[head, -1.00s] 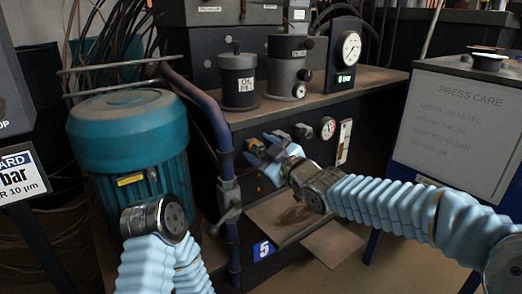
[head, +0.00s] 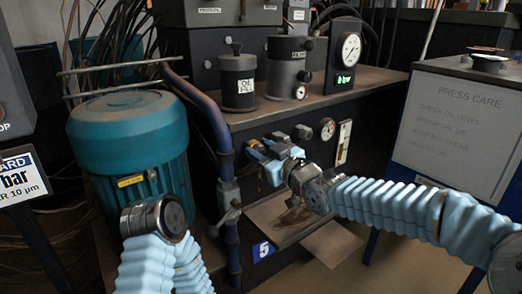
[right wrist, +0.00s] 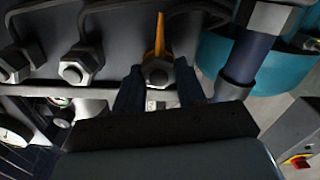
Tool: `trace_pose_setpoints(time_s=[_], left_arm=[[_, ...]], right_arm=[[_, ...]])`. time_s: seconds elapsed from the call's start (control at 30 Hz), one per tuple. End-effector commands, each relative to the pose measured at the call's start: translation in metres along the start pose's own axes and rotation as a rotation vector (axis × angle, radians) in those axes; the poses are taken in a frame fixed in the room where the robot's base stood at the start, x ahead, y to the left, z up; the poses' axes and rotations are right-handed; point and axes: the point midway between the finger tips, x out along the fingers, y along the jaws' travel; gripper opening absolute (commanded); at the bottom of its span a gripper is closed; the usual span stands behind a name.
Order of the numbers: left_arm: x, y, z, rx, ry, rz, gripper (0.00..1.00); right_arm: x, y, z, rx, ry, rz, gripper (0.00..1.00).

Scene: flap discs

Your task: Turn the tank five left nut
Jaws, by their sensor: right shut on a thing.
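Tank five is the dark box with the blue "5" label (head: 263,250) low on its front. My right gripper (head: 262,150) is at the left end of its front face, with its fingers pointing to the face. In the right wrist view the left nut (right wrist: 157,74), a hex nut with an orange strip above it, sits between the two fingers, which are shut on it. In the head view the fingers mostly cover this nut. My left arm shows at the bottom left, but its gripper is not in view.
Another nut (head: 302,131) and a small gauge (head: 327,128) are right of the gripper. A blue pipe (head: 224,150) and a teal motor (head: 130,135) stand to the left. A stained tray (head: 270,212) juts out below. The press care board (head: 455,125) is at right.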

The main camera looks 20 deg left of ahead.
Motion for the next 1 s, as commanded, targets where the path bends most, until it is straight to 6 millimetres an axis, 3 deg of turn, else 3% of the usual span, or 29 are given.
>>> trace_pose_setpoints(time_s=[0.47, 1.0], left_arm=[[0.002, -0.001, 0.0, 0.0, 0.0, 0.0, 0.47], [0.019, -0.007, -0.001, -0.001, 0.004, 0.0, 0.47]], right_arm=[[0.0, 0.003, 0.003, 0.453, -0.001, 0.0, 0.09], [0.0, 0.005, 0.005, 0.922, -0.001, 0.0, 0.09]])
